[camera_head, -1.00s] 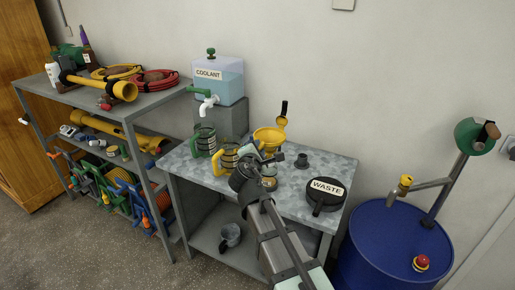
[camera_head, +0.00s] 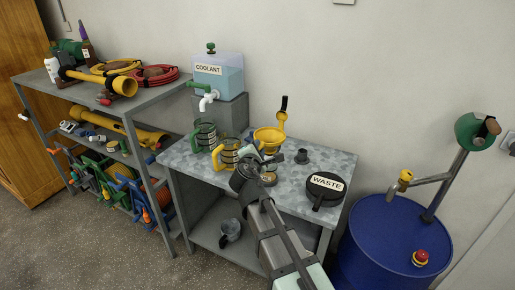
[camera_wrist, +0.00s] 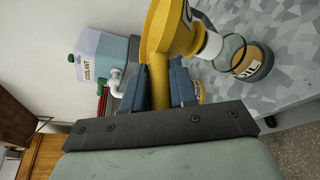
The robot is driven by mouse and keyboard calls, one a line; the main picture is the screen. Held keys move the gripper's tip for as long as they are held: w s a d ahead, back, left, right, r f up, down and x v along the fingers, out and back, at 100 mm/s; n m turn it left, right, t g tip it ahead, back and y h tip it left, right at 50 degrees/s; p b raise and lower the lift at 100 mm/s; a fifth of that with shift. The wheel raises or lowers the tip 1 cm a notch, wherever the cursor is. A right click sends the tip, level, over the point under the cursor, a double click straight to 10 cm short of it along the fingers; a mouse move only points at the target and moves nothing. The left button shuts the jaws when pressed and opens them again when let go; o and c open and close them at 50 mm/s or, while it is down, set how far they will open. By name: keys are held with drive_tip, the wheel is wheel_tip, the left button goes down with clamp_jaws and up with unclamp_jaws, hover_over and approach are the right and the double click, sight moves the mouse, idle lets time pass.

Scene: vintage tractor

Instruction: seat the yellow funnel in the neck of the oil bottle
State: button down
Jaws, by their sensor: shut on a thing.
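The yellow funnel (camera_head: 268,137) is over the mottled metal table in the head view. In the wrist view its cone (camera_wrist: 172,30) is close to the camera, its wide end toward the top. My gripper (camera_wrist: 156,78) is shut on the funnel, with a narrow yellow part between its two blue-grey fingers. What seems to be the oil bottle (camera_wrist: 246,62) stands right of the cone in the wrist view, with a pale neck and a yellow label. The funnel looks apart from the neck, though the cone edge overlaps it in view. In the head view my gripper (camera_head: 260,157) hides most of the bottle.
A yellow-handled jug (camera_head: 226,155) and a green-handled jug (camera_head: 204,136) stand left of my gripper. The coolant tank (camera_head: 218,75) is behind them. A blue drum (camera_head: 385,245) is beyond the table.

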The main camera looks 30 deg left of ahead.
drive_tip(key=shift+f, duration=0.6)
drive_tip(key=c, duration=0.8)
unclamp_jaws()
drive_tip(key=shift+s, duration=0.1)
drive_tip(key=v, duration=1.3)
drive_tip(key=shift+s+r, duration=0.15)
drive_tip(key=shift+s, duration=0.15)
drive_tip(key=shift+d, duration=0.15)
